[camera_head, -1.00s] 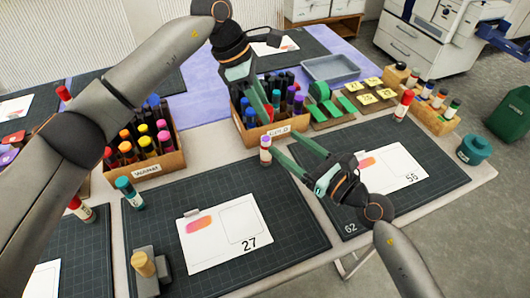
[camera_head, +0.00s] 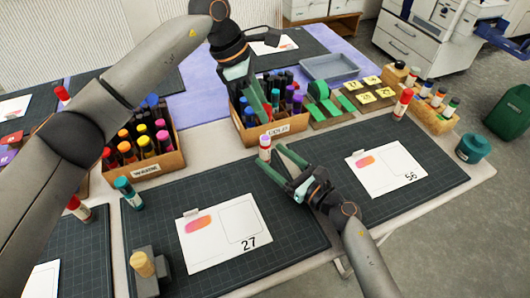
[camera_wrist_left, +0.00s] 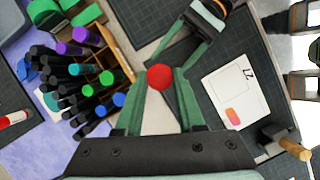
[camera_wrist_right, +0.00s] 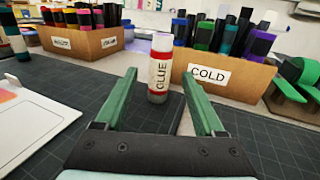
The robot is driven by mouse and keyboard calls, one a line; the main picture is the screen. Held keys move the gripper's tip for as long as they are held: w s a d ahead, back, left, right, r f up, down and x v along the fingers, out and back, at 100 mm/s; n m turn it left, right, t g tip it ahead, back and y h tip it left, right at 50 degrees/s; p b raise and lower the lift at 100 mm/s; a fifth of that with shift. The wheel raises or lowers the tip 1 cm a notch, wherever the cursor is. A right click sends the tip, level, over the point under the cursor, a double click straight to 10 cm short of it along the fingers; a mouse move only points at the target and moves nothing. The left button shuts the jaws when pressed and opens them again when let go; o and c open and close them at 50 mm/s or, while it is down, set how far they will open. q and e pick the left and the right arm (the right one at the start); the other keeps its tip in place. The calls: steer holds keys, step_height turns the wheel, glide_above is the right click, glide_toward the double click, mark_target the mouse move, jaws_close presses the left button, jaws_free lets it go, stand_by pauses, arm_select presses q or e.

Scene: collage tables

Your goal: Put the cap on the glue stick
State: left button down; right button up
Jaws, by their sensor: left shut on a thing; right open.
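The uncapped glue stick (camera_head: 265,148) stands upright at the table's back edge, in front of the COLD box. In the right wrist view it (camera_wrist_right: 159,75) shows a GLUE label, red bands and a pale top. My right gripper (camera_head: 272,160) is open and low, its fingertips close to the stick; in its wrist view the stick appears between the fingertips, without clear contact. My left gripper (camera_head: 268,118) is above the stick, shut on the round red cap (camera_wrist_left: 159,77), which shows between its fingertips in the left wrist view.
The COLD box (camera_head: 286,128) of markers stands close behind the stick. Another marker box (camera_head: 155,165) is to its left. A teal-capped stick (camera_head: 128,193) and a wooden-knobbed stamp (camera_head: 143,264) stand left of card 27 (camera_head: 218,234). Card 56 (camera_head: 388,168) lies right.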

mark_target(269, 154)
steer(key=shift+x, duration=1.75)
steer(key=shift+s, duration=0.1)
steer(key=shift+c, duration=0.3)
jaws_close()
